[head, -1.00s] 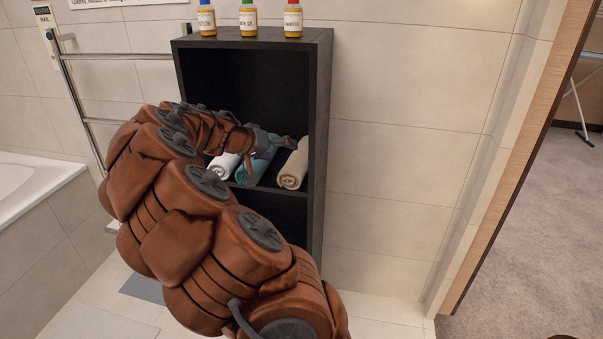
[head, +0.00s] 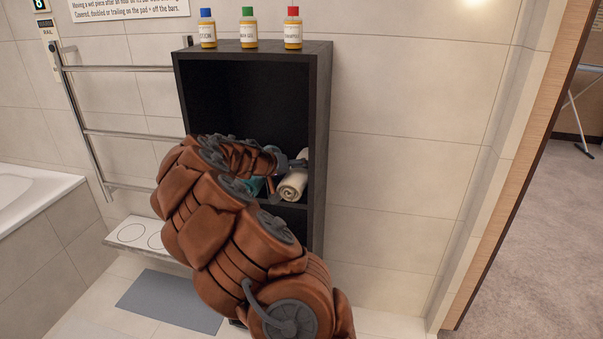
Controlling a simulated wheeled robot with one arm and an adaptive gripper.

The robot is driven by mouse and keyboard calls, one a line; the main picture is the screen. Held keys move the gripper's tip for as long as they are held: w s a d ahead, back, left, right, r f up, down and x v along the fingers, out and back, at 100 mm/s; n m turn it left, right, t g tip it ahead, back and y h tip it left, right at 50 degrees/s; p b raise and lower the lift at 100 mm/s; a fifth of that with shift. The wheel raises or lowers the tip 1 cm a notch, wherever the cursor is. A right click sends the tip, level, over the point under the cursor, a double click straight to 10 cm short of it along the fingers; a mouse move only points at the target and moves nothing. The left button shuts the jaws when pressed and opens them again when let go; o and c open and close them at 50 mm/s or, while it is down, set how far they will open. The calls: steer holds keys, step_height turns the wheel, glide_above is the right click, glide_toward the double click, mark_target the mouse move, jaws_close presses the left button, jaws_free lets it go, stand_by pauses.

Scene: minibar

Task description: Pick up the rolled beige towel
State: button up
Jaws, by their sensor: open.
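The rolled beige towel (head: 293,184) lies on the middle shelf of the black cabinet (head: 318,120), near its right wall, with its rolled end facing out. My gripper (head: 290,168) is at the shelf opening, at the upper left of the beige towel. It is open, and its fingers are small and partly hidden; I cannot tell if they touch the towel. A teal towel (head: 254,187) shows in part to the left, mostly behind my arm.
Three bottles with blue (head: 207,28), green (head: 248,28) and red (head: 293,28) caps stand on the cabinet top. The cabinet's right wall is close beside the beige towel. A metal towel rail (head: 125,70) is on the wall at left.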

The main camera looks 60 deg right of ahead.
steer(key=shift+d+f, duration=0.1)
steer(key=shift+d, duration=0.1)
steer(key=c, duration=1.1)
steer(key=shift+o, duration=0.2)
